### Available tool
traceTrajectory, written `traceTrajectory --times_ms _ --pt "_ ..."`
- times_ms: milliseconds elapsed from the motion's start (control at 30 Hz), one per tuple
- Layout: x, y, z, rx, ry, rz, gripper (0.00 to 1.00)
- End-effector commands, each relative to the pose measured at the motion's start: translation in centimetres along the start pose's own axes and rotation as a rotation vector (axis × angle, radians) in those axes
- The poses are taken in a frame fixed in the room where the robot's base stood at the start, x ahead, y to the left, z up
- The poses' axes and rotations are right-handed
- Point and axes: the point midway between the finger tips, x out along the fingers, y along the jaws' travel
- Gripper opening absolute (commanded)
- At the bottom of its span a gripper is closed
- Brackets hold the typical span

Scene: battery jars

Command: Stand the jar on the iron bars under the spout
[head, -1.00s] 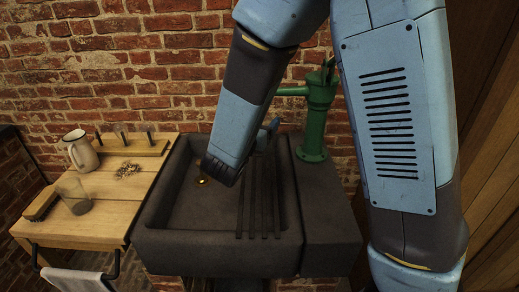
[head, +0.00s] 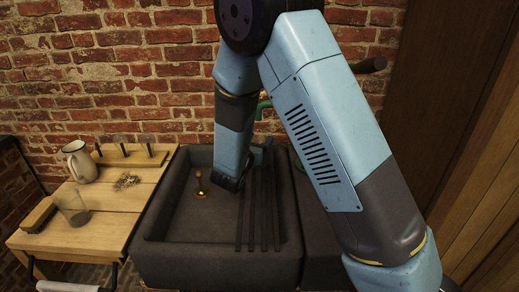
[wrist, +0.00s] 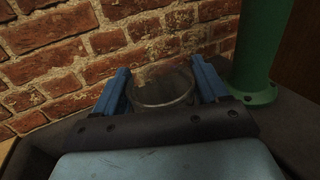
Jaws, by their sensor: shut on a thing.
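My gripper (wrist: 165,88) has its two blue fingers on either side of a clear glass jar (wrist: 162,93) and is shut on it; the jar's round rim faces the wrist camera. In the head view my gripper (head: 262,154) is over the back of the sink, at the far end of the dark iron bars (head: 258,215). The jar cannot be made out there, so I cannot tell whether its base touches the bars. The green pump (wrist: 262,50) stands to the right of the jar in the wrist view. In the head view my arm hides most of it, and the spout's outlet is not clear.
The dark stone sink (head: 160,250) has a brass piece (head: 200,185) in its basin. A brick wall (head: 120,60) is close behind.

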Motion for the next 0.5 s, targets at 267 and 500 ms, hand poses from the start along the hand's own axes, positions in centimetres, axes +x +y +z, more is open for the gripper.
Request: traceTrajectory --times_ms 267,500 --pt "0.0 0.0 -3.0 -0.001 0.0 0.0 0.2" --pt "0.0 0.1 -3.1 0.0 0.0 0.001 0.2"
